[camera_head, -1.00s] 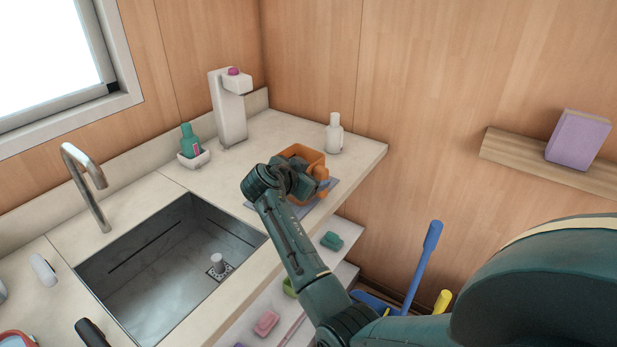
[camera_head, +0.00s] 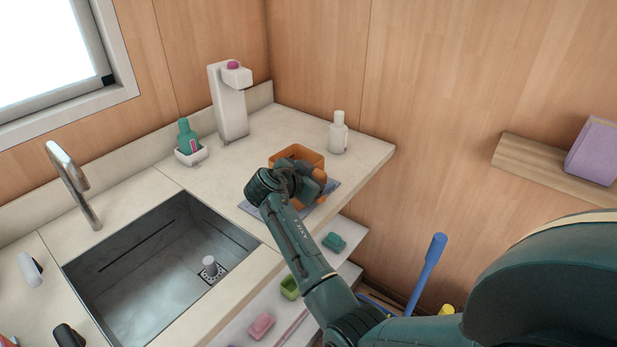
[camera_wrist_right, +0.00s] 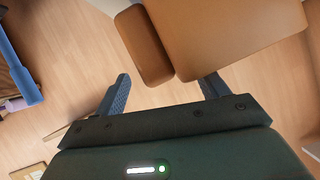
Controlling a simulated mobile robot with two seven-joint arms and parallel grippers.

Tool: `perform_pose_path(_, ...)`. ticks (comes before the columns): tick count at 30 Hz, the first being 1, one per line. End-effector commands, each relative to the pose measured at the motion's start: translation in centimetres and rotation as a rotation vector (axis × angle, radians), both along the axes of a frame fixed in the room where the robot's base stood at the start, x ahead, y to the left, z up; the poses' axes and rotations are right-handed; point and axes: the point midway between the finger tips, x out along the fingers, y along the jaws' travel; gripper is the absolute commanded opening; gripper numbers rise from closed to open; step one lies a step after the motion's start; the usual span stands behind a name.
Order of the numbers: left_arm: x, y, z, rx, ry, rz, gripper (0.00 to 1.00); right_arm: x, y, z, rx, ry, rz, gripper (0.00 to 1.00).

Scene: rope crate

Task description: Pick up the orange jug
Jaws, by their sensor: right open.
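The orange jug (camera_head: 301,153) stands on a blue-grey mat (camera_head: 328,192) near the counter's front edge. My right gripper (camera_head: 304,186) is in front of it and hides its lower part. In the right wrist view the jug's body (camera_wrist_right: 225,35) fills the top right, with its handle (camera_wrist_right: 146,45) beside it. My right gripper's two fingers (camera_wrist_right: 163,88) are spread apart, with the handle just beyond them and roughly between their lines. No grip on it shows. My left gripper is not in view.
A white bottle (camera_head: 338,133) stands behind the jug to the right. A green bottle (camera_head: 189,137) and a white dispenser (camera_head: 229,105) stand further back left. The sink (camera_head: 155,255) opens to the left. Shelves with small items lie below the counter.

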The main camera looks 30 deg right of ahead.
Motion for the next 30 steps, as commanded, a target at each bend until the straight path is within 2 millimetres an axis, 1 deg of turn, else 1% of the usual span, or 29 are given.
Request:
perform_pose_path(9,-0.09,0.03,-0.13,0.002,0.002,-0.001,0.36,-0.08,0.2,-0.19,0.001,0.001,0.001,0.73)
perform_pose_path(10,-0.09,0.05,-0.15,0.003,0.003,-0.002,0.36,-0.08,0.2,-0.19,0.001,0.001,0.001,0.71)
perform_pose_path(30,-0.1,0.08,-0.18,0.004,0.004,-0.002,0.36,-0.06,0.17,-0.13,0.0,0.0,0.0,0.17)
